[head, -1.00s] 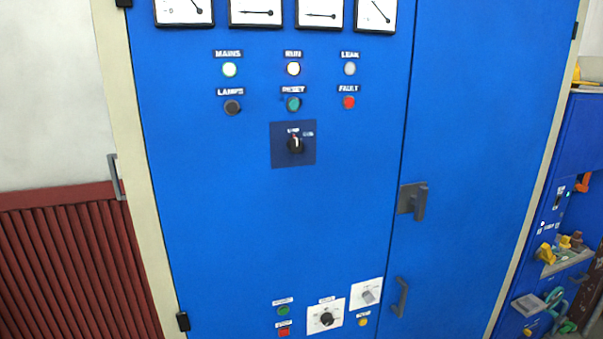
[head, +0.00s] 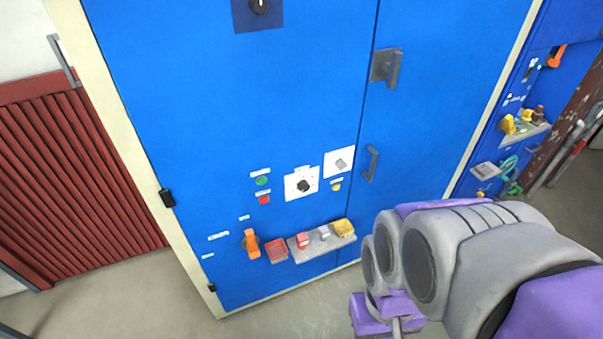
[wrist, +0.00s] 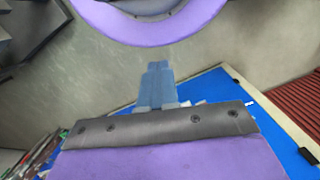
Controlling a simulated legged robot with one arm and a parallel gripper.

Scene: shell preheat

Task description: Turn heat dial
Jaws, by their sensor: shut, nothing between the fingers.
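Two dials sit on white plates low on the blue cabinet door (head: 240,110) in the head view. One is a black dial (head: 303,186), the other a grey dial (head: 341,163) up and to its right. Their labels are too small to read, so I cannot tell which is the heat dial. My arm reaches in from the lower right, apart from both dials. My gripper (wrist: 158,72) shows in the wrist view with its blue-grey fingers shut and empty. The fingertips are not clearly visible in the head view.
A green button (head: 262,181), a red button (head: 264,199) and a yellow button (head: 336,187) surround the dials. Below are an orange handle (head: 251,243) and a grey shelf (head: 312,246) with small blocks. Door handles (head: 371,163) stick out to the right.

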